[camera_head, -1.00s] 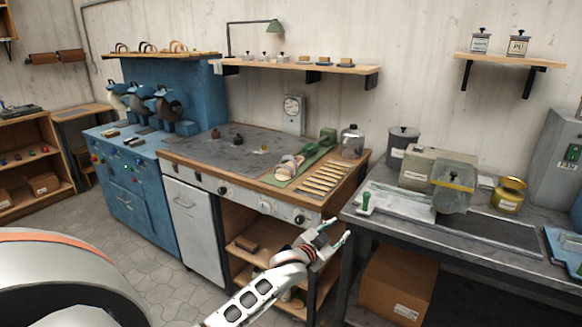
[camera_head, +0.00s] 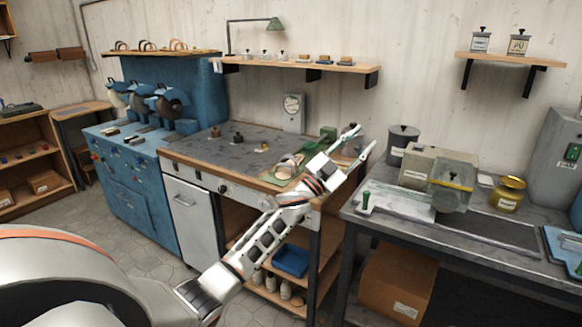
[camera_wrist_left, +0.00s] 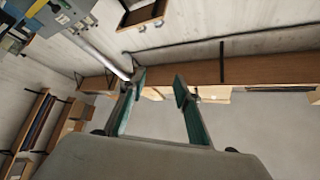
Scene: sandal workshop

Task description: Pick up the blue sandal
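I cannot make out a clearly blue sandal in either view. A pale sandal (camera_head: 287,167) lies on the green mat (camera_head: 272,180) on the workbench, partly behind my left arm. My left gripper (camera_head: 362,140) is raised in front of the bench's right end, its two fingers spread and empty. It also shows open in the left wrist view (camera_wrist_left: 160,88), with no sandal between its fingers. It hides much of the bench's right end, including most of the glass jar and sole strips there. My right gripper is out of view.
Several sandals (camera_head: 176,45) stand on the high shelf at the left. A blue tray (camera_head: 291,260) and pale shoe shapes sit on shelves under the bench. A grey table (camera_head: 405,225) with a boxy machine stands at the right.

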